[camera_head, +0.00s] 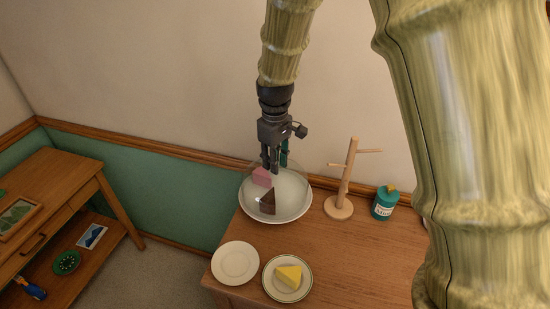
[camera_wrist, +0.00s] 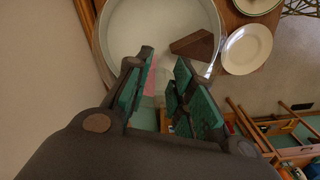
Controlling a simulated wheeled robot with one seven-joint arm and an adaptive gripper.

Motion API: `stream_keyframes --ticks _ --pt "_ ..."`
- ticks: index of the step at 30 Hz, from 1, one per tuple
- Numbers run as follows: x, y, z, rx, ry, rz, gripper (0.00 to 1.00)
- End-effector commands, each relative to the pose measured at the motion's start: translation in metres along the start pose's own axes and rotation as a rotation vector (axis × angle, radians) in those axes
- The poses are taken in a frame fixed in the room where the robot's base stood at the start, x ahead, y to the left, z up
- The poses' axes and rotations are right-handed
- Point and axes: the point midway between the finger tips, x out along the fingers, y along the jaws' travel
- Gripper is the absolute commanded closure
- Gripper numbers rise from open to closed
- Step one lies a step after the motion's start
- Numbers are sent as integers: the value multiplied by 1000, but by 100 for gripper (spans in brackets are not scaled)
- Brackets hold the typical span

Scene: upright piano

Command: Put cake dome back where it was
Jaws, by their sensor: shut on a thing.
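The clear cake dome (camera_head: 292,186) shows faintly over a white cake plate (camera_head: 275,219) on the wooden cabinet. A pink cake slice (camera_head: 262,177) and a dark chocolate slice (camera_head: 267,203) show through it; the chocolate slice also shows in the wrist view (camera_wrist: 193,44). My gripper (camera_head: 271,168) points down over the plate, shut on the top of the dome. In the wrist view my gripper (camera_wrist: 163,92) has its two green-padded fingers a little apart, with the see-through knob hard to make out. I cannot tell whether the dome's rim touches the plate.
A wooden mug tree (camera_head: 345,185) and a teal canister (camera_head: 385,203) stand right of the cake plate. In front are an empty white plate (camera_head: 235,263) and a plate (camera_head: 287,291) with a yellow slice (camera_head: 289,275). The wall is close behind.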

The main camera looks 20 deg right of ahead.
Motion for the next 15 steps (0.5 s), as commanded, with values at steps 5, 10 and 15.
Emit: stream_keyframes --ticks 5,10,15 --pt "0 0 -1 -1 1 1 100" --pt "2 0 -1 -1 1 0 68" --pt "2 0 -1 -1 1 0 55"
